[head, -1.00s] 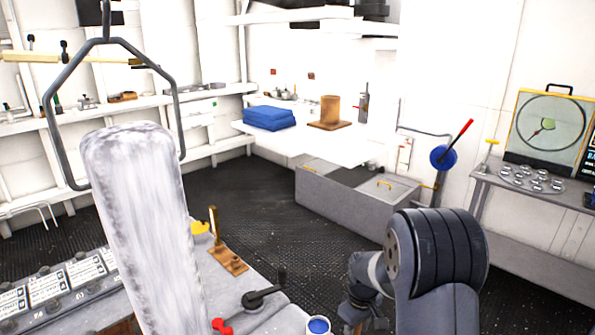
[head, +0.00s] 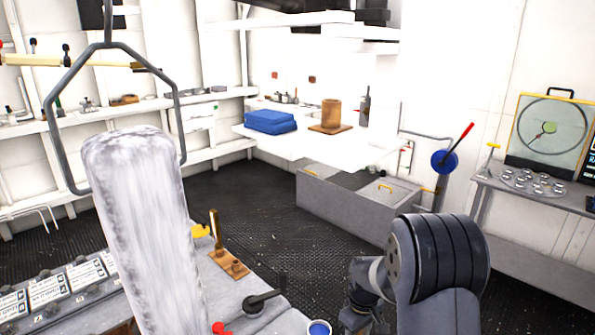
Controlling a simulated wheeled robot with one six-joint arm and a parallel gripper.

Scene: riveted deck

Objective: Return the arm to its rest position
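My arm shows at the lower right of the head view, with a dark ribbed joint and a grey link below it. A smaller wrist section reaches left from the joint and then down to the bottom edge. My gripper itself is not visible; its fingers are below the frame or hidden, so I cannot see whether it holds anything.
A grey bench (head: 225,285) with a brass bracket (head: 228,262), a black crank (head: 262,301) and a blue-topped cup (head: 319,328) lies left of the arm. A grey chest (head: 350,205) and right-hand side table (head: 530,200) stand beyond. Dark deck (head: 240,200) between is clear.

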